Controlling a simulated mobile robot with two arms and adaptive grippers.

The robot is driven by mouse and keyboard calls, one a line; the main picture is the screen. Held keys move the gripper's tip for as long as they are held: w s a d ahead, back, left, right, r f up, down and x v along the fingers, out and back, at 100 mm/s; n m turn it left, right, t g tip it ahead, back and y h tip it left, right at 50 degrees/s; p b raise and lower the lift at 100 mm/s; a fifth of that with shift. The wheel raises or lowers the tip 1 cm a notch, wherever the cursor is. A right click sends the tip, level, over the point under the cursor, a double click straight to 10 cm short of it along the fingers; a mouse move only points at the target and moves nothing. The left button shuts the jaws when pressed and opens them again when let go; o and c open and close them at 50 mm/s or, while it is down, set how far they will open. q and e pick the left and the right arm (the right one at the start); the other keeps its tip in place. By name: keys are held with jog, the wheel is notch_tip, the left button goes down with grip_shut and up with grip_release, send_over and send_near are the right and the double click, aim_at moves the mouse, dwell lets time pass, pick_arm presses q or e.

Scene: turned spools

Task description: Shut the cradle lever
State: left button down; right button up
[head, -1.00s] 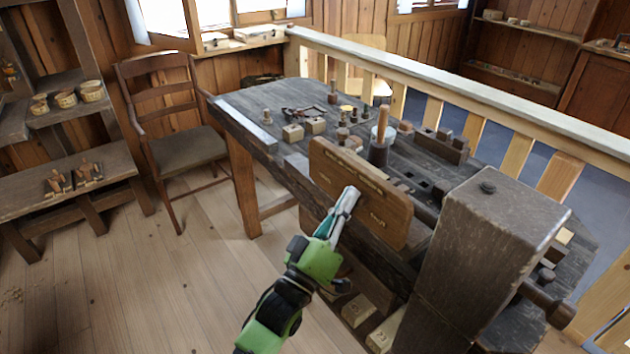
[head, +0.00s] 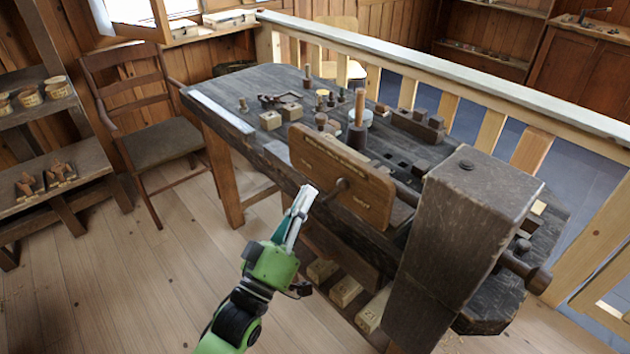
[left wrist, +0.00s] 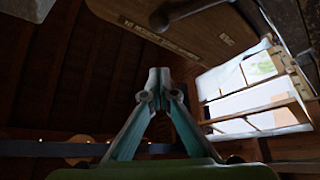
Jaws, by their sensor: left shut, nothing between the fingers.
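A wooden panel (head: 355,203) with lettering along its top edge stands upright at the near edge of the dark workbench (head: 240,95). A short dark lever with a round knob (head: 342,184) sticks out from its face. In the left wrist view the lever (left wrist: 175,14) crosses in front of the panel (left wrist: 135,12), above my fingers. I cannot tell if the lever is in its shut position. My left gripper (head: 305,190) is shut and empty, just left of and below the lever, apart from it in the head view. It also shows in the left wrist view (left wrist: 159,75). My right gripper is out of view.
A thick dark post (head: 465,240) stands right of the panel. A spool on a tall peg (head: 358,125), light blocks (head: 272,120) and small spools stand on the bench behind it. A chair (head: 155,145) stands at left. The floor left of my arm is clear.

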pick_arm(q)
jog(key=shift+v, duration=1.5)
jog(key=shift+a, duration=0.1)
